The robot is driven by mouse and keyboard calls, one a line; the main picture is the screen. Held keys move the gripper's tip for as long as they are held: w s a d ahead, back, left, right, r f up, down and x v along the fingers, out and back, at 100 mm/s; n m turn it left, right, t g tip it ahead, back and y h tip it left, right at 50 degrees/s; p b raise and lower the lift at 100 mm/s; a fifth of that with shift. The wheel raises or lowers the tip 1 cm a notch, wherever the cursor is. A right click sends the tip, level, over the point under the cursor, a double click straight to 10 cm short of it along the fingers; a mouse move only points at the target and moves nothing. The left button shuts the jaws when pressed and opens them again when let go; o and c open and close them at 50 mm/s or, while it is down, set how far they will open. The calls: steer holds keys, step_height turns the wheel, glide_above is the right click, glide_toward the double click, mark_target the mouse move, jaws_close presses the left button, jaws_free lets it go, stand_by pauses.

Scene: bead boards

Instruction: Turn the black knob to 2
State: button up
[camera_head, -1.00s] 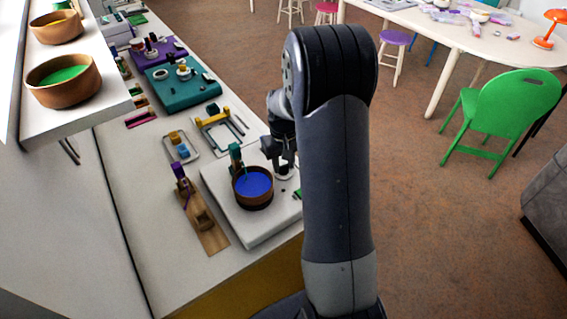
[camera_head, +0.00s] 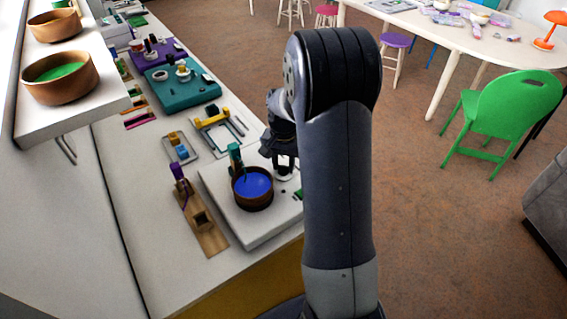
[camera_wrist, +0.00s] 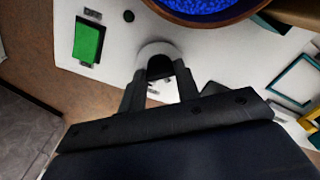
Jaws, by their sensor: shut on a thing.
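The black knob (camera_wrist: 159,67) sits on a pale round base (camera_wrist: 155,48) on the white board. In the wrist view my gripper (camera_wrist: 159,88) has one finger on each side of the knob and is shut on it. In the head view my gripper (camera_head: 285,165) is at the right part of the white board (camera_head: 245,228), pointing down over the pale base (camera_head: 284,173). The fingers hide much of the knob there. I cannot read any number or tell where the knob points.
A wooden bowl (camera_head: 252,203) of blue beads stands on the board, close to my gripper. A teal post (camera_head: 235,157) rises behind the bowl. The floor right of the counter is open.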

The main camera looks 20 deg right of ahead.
mark_target(284, 166)
stand_by(0.4)
steer(key=o, duration=1)
step_height(284, 166, up, 11)
steer(key=shift+f, duration=0.1)
steer(key=shift+f, duration=0.1)
step_height(284, 166, down, 10)
steer(key=shift+f, duration=0.35)
stand_by(0.4)
